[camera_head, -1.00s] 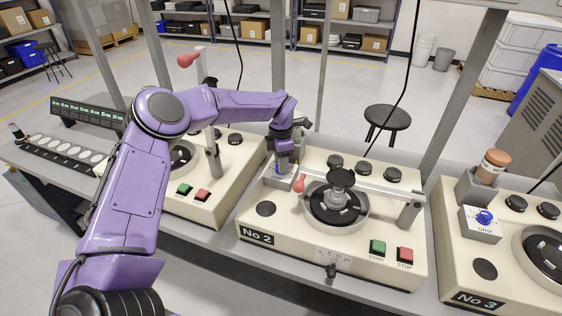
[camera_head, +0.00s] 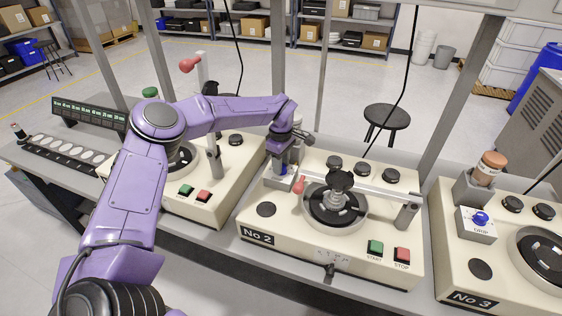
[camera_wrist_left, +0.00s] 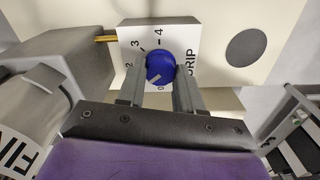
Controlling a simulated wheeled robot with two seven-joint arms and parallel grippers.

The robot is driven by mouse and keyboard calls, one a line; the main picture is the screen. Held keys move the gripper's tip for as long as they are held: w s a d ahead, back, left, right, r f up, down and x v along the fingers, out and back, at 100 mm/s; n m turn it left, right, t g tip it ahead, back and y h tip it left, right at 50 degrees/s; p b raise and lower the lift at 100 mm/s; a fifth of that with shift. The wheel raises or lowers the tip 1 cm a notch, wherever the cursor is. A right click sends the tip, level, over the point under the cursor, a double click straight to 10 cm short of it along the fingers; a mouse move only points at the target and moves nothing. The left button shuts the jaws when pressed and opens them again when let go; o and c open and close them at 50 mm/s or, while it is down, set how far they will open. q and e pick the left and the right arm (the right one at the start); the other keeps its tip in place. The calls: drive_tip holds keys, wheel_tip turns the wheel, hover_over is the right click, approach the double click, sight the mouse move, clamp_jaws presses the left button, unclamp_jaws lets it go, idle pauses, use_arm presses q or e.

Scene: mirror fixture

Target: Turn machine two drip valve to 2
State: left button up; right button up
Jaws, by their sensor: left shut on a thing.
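Machine No 2 (camera_head: 290,248) stands in the middle of the head view. Its drip valve box (camera_head: 281,184) is at its back left corner, mostly covered by my left gripper (camera_head: 284,168). In the left wrist view, the white dial plate (camera_wrist_left: 133,42) shows numbers up to 4 and the end of the word DRIP. The blue knob (camera_wrist_left: 161,66) sits between the two fingers of my left gripper (camera_wrist_left: 159,82), which is shut on it. A pale mark on the knob points down and left, between 0 and 2. The finger hides part of the scale there. My right gripper is not in view.
Machine No 3 stands on the right, with its own blue drip knob (camera_head: 481,219) and a brown-capped bottle (camera_head: 489,168). A red-knobbed lever arm (camera_head: 360,190) crosses machine two beside my gripper. Another machine is on the left, partly behind my arm.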

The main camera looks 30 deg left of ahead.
use_arm(q)
drive_tip(key=m, duration=0.3)
drive_tip(key=shift+r+m+p, duration=0.1)
drive_tip(key=shift+m+p, duration=0.2)
drive_tip(key=shift+p, duration=0.05)
drive_tip(key=shift+m+p, duration=0.35)
drive_tip(key=shift+m, duration=1.55)
drive_tip(key=o, duration=1)
drive_tip(key=shift+o, duration=0.2)
wheel_tip(320, 180, up, 10)
drive_tip(key=b, duration=0.3)
drive_tip(key=shift+r, duration=0.25)
